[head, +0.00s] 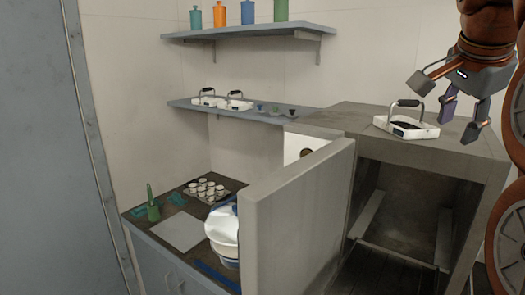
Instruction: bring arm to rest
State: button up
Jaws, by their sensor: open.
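My gripper (446,106) is at the upper right of the head view, at the end of my copper-coloured arm. Its grey fingers are spread open with nothing between them. It hangs above the right part of the top of a grey cabinet (355,115). A white tray with a dark raised handle (408,131) stands on that top, just left of and below the fingers. The gripper looks apart from the tray, though the exact distance cannot be told.
The cabinet's thick door (295,215) stands open, and its inside looks empty. Two wall shelves hold bottles and more white trays.

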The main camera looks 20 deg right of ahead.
jog(key=w+a+f+n+g+y, duration=0.1)
jog(key=a+f+n+y, duration=0.1)
jog(key=a+f+n, duration=0.65)
jog(key=w+a+f+n+g+y, duration=0.15)
jog(key=a+f, duration=0.45)
jog(key=f, duration=0.7)
jog(key=s+a+f+n+g, duration=0.2)
jog(key=s+a+f+n, duration=0.2)
jog(key=s+f, duration=0.3)
jog(key=s+a+f+n+g+y, duration=0.1)
jog(key=s+a+f+n, duration=0.3)
jog(key=f, duration=0.8)
jog(key=s+a, duration=0.2)
jog(key=s, duration=0.2)
jog(key=shift+a+f+n+g, duration=0.15)
jog(key=shift+a+n+g, duration=0.05)
jog(key=shift+n+g, duration=0.2)
jog(key=shift+s, duration=0.1)
